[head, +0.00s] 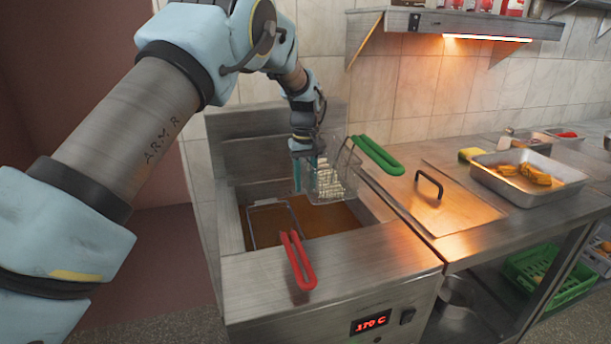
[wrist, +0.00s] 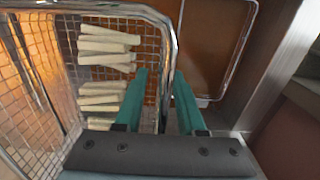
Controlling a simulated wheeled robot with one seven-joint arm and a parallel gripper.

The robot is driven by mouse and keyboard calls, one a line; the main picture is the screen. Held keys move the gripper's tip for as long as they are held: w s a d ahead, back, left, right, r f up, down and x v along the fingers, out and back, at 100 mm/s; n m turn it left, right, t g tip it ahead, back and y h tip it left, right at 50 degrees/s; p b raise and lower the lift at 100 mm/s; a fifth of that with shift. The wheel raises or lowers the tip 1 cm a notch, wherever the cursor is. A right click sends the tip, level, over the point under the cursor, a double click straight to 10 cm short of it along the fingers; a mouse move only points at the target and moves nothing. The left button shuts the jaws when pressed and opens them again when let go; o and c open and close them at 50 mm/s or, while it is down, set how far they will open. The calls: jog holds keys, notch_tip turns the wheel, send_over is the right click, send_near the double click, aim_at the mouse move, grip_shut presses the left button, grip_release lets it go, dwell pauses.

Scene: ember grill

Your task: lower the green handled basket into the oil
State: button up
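The green handled basket (head: 328,183) is wire mesh and sits high at the right of the fryer, over the oil opening. Its green handle (head: 376,155) points right, over the counter. Pale fries (wrist: 103,65) lie in its mesh in the wrist view. Brown oil (head: 325,221) fills the vat below. My gripper (head: 304,178) is at the basket's left side. In the wrist view, my teal fingers (wrist: 160,80) stand apart with the basket's metal rim (wrist: 167,30) between them. A gap shows between the left finger and the rim; contact on the right is unclear.
A second basket with a red handle (head: 298,262) sits in the left of the vat, its handle over the front edge. A metal lid (head: 445,200) and a food tray (head: 530,184) are on the right counter. A shelf (head: 470,24) hangs above.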

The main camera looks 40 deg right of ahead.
jog(key=shift+c, duration=0.4)
grip_shut()
dwell(0.9)
jog(key=shift+o, duration=0.4)
grip_release()
jog(key=shift+r, duration=0.15)
notch_tip(320, 180, up, 11)
jog(key=b, duration=0.3)
jog(key=shift+f, duration=0.2)
